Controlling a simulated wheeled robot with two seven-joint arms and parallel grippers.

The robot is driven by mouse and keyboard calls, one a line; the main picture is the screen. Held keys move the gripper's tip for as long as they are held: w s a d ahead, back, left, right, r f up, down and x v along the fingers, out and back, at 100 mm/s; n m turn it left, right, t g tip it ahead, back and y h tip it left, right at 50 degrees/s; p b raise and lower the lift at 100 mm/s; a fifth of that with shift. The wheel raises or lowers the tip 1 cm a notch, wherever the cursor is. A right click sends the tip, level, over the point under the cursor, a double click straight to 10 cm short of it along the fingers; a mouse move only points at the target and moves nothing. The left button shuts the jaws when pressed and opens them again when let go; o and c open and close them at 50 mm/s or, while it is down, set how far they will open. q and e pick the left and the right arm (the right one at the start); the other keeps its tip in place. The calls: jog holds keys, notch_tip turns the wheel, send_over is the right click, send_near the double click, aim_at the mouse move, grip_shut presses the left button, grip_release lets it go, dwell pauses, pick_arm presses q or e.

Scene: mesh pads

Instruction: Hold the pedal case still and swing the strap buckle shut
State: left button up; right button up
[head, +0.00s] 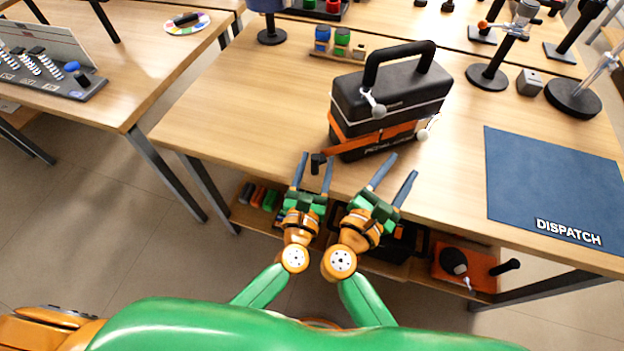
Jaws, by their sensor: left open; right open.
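The pedal case (388,100) is a black box with a raised carry handle, standing upright near the table's front edge. An orange strap (352,143) runs along its front and sticks out to the left, swung away from the case. A small black piece, seemingly the strap buckle (317,159), is at its free end. My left gripper (317,163) is open, its fingertips on either side of the black piece in the picture; I cannot tell whether they touch it. My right gripper (401,166) is open and empty, just in front of the case's lower front.
A blue DISPATCH mat (555,180) lies to the right, bare. Black stands (488,76) and a grey block (530,83) are behind it. A wooden holder with coloured blocks (338,48) stands behind the case. The table left of the case is clear. A shelf below carries items.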

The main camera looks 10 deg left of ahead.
pick_arm(q)
jog(key=shift+w+d, duration=0.1)
jog(key=shift+w, duration=0.7)
grip_shut()
jog(key=shift+f, duration=0.1)
dwell(0.6)
jog(key=c, duration=0.7)
grip_release()
grip_shut()
jog(key=shift+s+f, duration=0.1)
jog(key=shift+f, duration=0.05)
dwell(0.5)
